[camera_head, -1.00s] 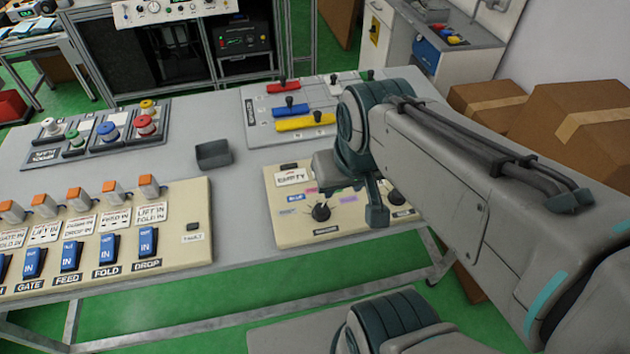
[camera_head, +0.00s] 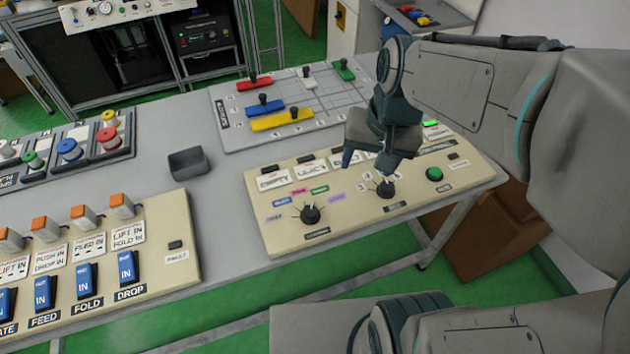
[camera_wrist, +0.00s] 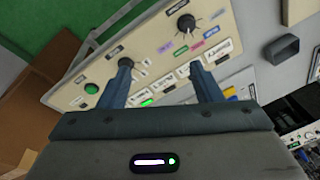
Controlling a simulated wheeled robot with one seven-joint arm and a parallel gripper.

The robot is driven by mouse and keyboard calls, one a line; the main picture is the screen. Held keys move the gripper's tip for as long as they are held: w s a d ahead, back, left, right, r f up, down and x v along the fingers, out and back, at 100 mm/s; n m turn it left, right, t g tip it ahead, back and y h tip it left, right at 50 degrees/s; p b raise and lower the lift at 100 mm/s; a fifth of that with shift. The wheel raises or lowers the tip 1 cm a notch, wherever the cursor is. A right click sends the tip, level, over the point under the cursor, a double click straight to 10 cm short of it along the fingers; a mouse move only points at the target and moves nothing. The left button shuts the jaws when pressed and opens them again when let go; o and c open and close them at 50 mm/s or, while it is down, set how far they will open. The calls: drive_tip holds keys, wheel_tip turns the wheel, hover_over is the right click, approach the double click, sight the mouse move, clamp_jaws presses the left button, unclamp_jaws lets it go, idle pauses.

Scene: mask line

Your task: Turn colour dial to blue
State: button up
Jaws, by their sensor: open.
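The colour dial (camera_head: 310,214) is a black knob on the front left of a cream panel (camera_head: 355,222). Blue, pink, green and purple labels fan out behind it, with the blue one (camera_head: 283,202) at the left. Which label its pointer faces is too small to tell. The colour dial also shows at the top of the wrist view (camera_wrist: 186,23). My gripper (camera_head: 367,164) is open and empty above the panel, right of the colour dial and close to a second black dial (camera_head: 385,188). In the wrist view, its fingers (camera_wrist: 160,66) are spread apart and the left one partly hides that second dial.
A green button (camera_head: 434,174) and a lit green lamp (camera_head: 437,123) are on the panel's right. A slider board (camera_head: 335,110) lies behind. A small grey tray (camera_head: 188,162) and a switch panel (camera_head: 150,275) lie to the left.

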drive_tip(key=w+a+f+m+g+y+b, duration=0.2)
drive_tip(key=w+a+f+m+g, duration=0.15)
drive_tip(key=w+f, duration=0.4)
drive_tip(key=m+g, duration=0.1)
drive_tip(key=m, duration=0.3)
approach(310, 211)
drive_tip(key=shift+n, duration=0.25)
drive_tip(key=x, duration=0.8)
drive_tip(key=shift+f+p, duration=0.3)
drive_tip(key=shift+p, duration=0.05)
drive_tip(key=shift+c, duration=0.3)
drive_tip(key=c, duration=0.9)
